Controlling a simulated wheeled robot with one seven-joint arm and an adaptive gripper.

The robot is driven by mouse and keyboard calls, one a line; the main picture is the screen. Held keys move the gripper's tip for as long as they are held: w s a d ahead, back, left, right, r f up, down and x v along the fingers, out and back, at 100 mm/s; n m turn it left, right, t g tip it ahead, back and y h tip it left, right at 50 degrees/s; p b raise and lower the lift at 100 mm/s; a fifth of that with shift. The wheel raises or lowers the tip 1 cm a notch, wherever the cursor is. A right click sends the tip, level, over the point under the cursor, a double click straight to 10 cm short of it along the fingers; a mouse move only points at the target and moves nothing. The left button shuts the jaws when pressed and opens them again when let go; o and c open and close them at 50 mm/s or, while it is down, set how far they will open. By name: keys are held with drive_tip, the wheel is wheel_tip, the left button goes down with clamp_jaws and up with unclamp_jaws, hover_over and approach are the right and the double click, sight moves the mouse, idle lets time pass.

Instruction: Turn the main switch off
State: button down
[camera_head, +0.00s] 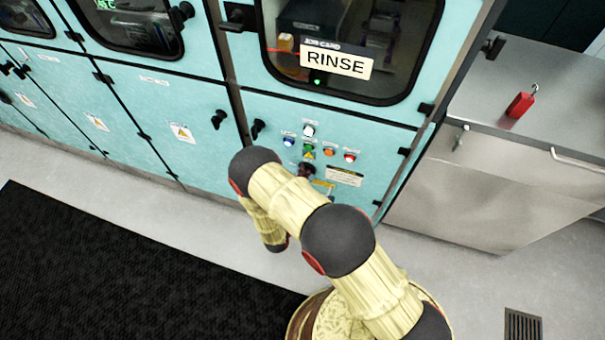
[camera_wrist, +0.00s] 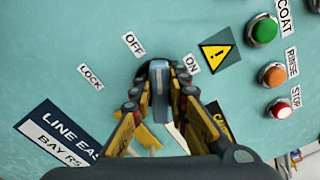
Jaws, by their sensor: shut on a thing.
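The main switch (camera_wrist: 158,78) has a grey handle on the teal panel. In the wrist view its end points up, between the OFF label (camera_wrist: 133,43) and the ON label (camera_wrist: 191,63). A LOCK label (camera_wrist: 90,77) is farther left. My gripper (camera_wrist: 160,95) has one finger on each side of the handle and is shut on it. The fingers and wrist hide the lower part of the switch. In the head view a dark switch (camera_head: 307,170) shows low on the panel, just past my arm, which hides my gripper.
Green (camera_wrist: 264,30), orange (camera_wrist: 272,75) and red STOP (camera_wrist: 282,108) buttons lie to the right in the wrist view. A steel bench (camera_head: 480,185) carries a red padlock (camera_head: 521,103). A black mat (camera_head: 120,270) covers the floor at left.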

drive_tip(key=n, duration=0.5)
drive_tip(key=shift+a+f+n, duration=0.15)
drive_tip(key=shift+f+n, duration=0.15)
drive_tip(key=shift+n, duration=0.1)
idle(0.3)
drive_tip(key=c, duration=1.7)
unclamp_jaws()
drive_tip(key=shift+c, duration=0.2)
drive_tip(key=v, duration=1.2)
